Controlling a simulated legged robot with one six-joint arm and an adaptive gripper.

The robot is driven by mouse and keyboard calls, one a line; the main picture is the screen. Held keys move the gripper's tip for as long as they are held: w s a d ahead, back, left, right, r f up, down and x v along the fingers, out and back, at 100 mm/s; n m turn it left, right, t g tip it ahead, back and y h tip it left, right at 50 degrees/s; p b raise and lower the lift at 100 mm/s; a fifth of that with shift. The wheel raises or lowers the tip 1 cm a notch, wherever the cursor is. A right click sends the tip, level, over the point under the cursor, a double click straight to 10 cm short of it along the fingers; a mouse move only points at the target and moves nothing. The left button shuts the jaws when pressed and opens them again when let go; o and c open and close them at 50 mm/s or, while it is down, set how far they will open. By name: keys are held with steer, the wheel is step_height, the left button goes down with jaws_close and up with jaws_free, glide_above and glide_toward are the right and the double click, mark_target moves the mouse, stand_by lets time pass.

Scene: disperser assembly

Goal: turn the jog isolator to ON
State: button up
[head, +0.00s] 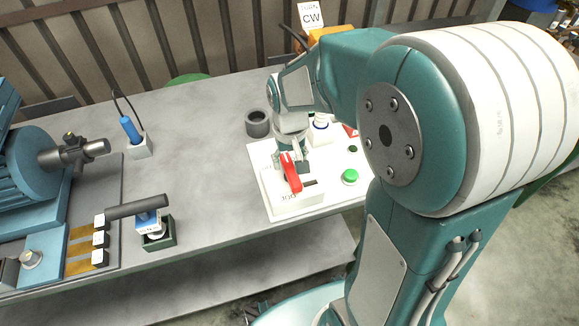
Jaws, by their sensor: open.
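The jog isolator (292,202) is a white box with an upside-down "JOG" label, on a white panel near the front edge of the bench. Its red handle (292,174) points toward the front edge, slightly tilted in the picture. A dark slot or label shows beside the handle; its ON and OFF marks are too small to read. My gripper (291,156) points down over the far end of the red handle and is open. The fingers are small and partly hidden, so I cannot tell whether they touch the handle.
On the panel are a green button (350,176), a small black knob (352,149) and a blue-ringed part (320,125). A dark ring (257,123) stands just behind the panel. Left are a blue machine (32,160) and a green holder (160,238). The bench's middle is clear.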

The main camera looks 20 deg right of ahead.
mark_target(290, 168)
step_height(290, 168, up, 8)
steer(key=shift+r, duration=0.2)
stand_by(0.4)
